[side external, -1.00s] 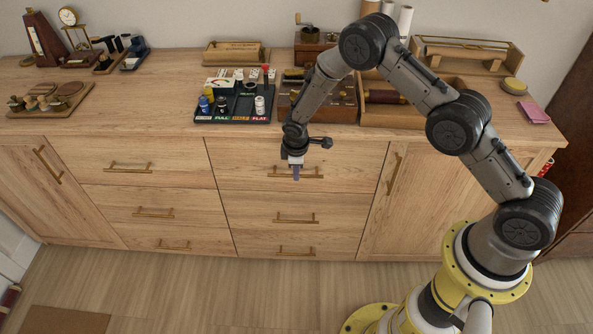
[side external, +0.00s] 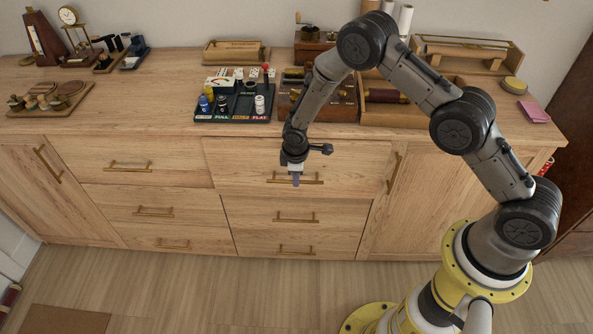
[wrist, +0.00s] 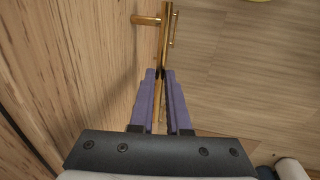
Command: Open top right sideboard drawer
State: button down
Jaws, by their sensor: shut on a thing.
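The wooden sideboard (side external: 170,183) has a top right drawer (side external: 235,170) with a horizontal brass bar handle (side external: 311,182). The drawer front stands slightly forward of the fronts around it. My gripper (side external: 296,180) is at the middle of this handle. In the wrist view, the purple fingers of my gripper (wrist: 161,85) are shut on the brass handle (wrist: 166,40), one on each side of the bar. The fingers hide part of the bar. The drawer's inside is not visible.
A black tray of small bottles (side external: 235,100) and wooden boxes (side external: 320,98) stand on the sideboard top above the drawer. Other drawers with brass handles (side external: 296,218) are below. The wood floor (side external: 200,295) in front is clear.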

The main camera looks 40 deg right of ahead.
jog(key=s+a, duration=1.5)
jog(key=c, duration=0.9)
grip_release()
jog(key=shift+r, duration=0.15)
jog(key=r, duration=0.4)
jog(key=s+a+r, duration=0.1)
jog(key=r, duration=0.4)
jog(key=s+a+r, duration=0.1)
jog(key=r, duration=0.3)
jog(key=shift+r, duration=0.15)
jog(key=shift+w+d, duration=0.1)
